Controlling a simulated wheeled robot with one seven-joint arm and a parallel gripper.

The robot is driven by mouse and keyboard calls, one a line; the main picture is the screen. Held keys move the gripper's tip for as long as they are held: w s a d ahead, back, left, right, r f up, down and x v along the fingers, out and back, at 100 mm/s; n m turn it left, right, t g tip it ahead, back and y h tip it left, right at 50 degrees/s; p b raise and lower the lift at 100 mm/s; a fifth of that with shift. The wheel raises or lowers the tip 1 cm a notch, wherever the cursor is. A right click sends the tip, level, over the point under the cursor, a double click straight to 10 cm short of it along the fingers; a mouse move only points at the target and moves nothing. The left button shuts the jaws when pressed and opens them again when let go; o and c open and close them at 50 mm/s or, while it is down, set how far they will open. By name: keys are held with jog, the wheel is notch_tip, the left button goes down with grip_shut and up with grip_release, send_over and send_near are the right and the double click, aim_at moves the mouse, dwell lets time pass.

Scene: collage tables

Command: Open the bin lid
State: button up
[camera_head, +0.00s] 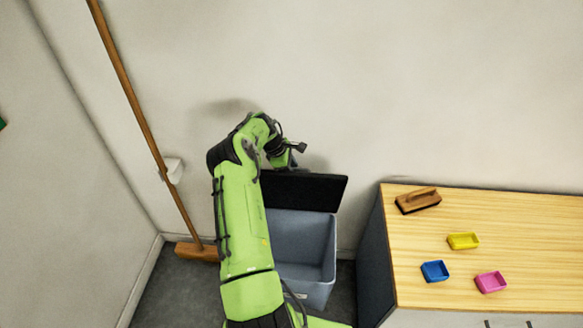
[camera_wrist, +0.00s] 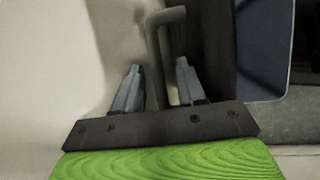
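The bin (camera_head: 303,245) is a blue-grey open box on the floor, left of the wooden-topped cabinet. Its black lid (camera_head: 318,192) stands raised at the back of the bin, so the inside shows. My gripper (camera_head: 290,150) is just above the lid's top edge in the head view, with its fingers hard to make out. In the wrist view, my gripper (camera_wrist: 157,68) has its two fingers apart. A dark bent handle bar (camera_wrist: 156,45) passes between them, with a gap on each side. The dark lid (camera_wrist: 214,55) and part of the bin (camera_wrist: 262,50) lie to the right.
A broom (camera_head: 150,130) leans in the left corner. The wooden-topped cabinet (camera_head: 540,225) at right holds a brown brush (camera_head: 418,201) and yellow (camera_head: 463,241), blue (camera_head: 435,271) and pink (camera_head: 490,282) trays. A wall is close behind the lid.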

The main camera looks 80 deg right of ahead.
jog(key=p+v, duration=0.3)
jog(key=v, duration=1.2)
jog(key=shift+r, duration=0.35)
jog(key=shift+w+a, duration=0.15)
jog(key=w+a+r+m+t+p, duration=0.1)
jog(key=w+a+r+t, duration=0.2)
jog(key=w+a+r, duration=0.55)
jog(key=w+a+r+t+p, duration=0.15)
jog(key=a+r, duration=0.25)
jog(key=a, duration=0.4)
jog(key=w+a+r+m+t+y+b, duration=0.15)
jog(key=a+r, duration=0.25)
jog(key=a, duration=0.4)
jog(key=w+a+r+t+p, duration=0.1)
jog(key=w+a+r+p, duration=0.1)
jog(key=a+r, duration=0.35)
jog(key=s+a+t, duration=0.1)
jog(key=s+a, duration=0.5)
jog(key=a, duration=0.5)
jog(key=s+a+f+t+y, duration=0.1)
jog(key=s+a, duration=0.6)
jog(key=a, duration=0.4)
jog(key=shift+s+n+t+p, duration=0.3)
jog(key=shift+n+t+p, duration=0.1)
jog(key=shift+n+p, duration=0.05)
